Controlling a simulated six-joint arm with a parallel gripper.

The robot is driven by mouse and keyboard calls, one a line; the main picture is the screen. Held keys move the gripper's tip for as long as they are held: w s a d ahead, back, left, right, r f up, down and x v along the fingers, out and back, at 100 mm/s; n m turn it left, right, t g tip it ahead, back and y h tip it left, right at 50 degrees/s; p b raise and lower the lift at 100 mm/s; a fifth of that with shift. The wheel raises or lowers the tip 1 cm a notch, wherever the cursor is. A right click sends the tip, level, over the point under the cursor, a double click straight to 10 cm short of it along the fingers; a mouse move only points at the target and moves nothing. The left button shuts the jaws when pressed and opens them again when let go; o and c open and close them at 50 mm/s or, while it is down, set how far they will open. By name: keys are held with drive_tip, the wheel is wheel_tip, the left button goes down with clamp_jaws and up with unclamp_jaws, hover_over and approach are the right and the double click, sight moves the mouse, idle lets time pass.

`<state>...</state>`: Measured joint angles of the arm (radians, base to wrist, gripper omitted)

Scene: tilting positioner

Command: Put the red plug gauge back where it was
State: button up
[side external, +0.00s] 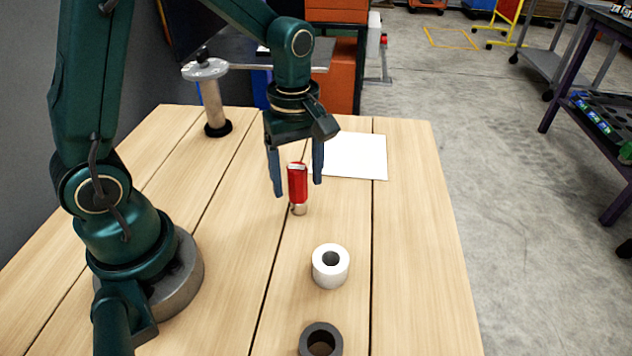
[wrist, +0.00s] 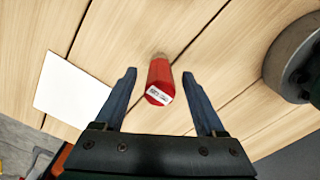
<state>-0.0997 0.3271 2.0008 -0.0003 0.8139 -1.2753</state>
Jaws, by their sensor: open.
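The red plug gauge (side external: 298,184) stands upright on the wooden table, with its bare metal end (side external: 299,209) down. In the wrist view the red plug gauge (wrist: 159,82) shows its labelled top between the fingers. My gripper (side external: 298,190) is open, pointing down, with one finger on each side of the gauge. In the wrist view my gripper (wrist: 161,80) shows gaps between both fingers and the gauge. A white ring (side external: 330,266) with a dark bore sits nearer the camera. A dark grey ring (side external: 321,341) stands at the bottom edge, partly cut off.
A white sheet (side external: 357,156) lies behind the gauge; it also shows in the wrist view (wrist: 72,90). A metal post with a round top (side external: 213,98) stands at the back left. The table's right side (side external: 416,230) is clear.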

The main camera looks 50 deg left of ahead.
wheel_tip(320, 180, up, 9)
drive_tip(key=shift+r, duration=0.4)
drive_tip(key=s+d+m+t, duration=0.2)
drive_tip(key=s+m+t, duration=0.3)
drive_tip(key=s+m, duration=0.4)
drive_tip(key=m, duration=0.6)
drive_tip(key=shift+s+d+r+m+t, duration=0.3)
drive_tip(key=shift+m, duration=0.1)
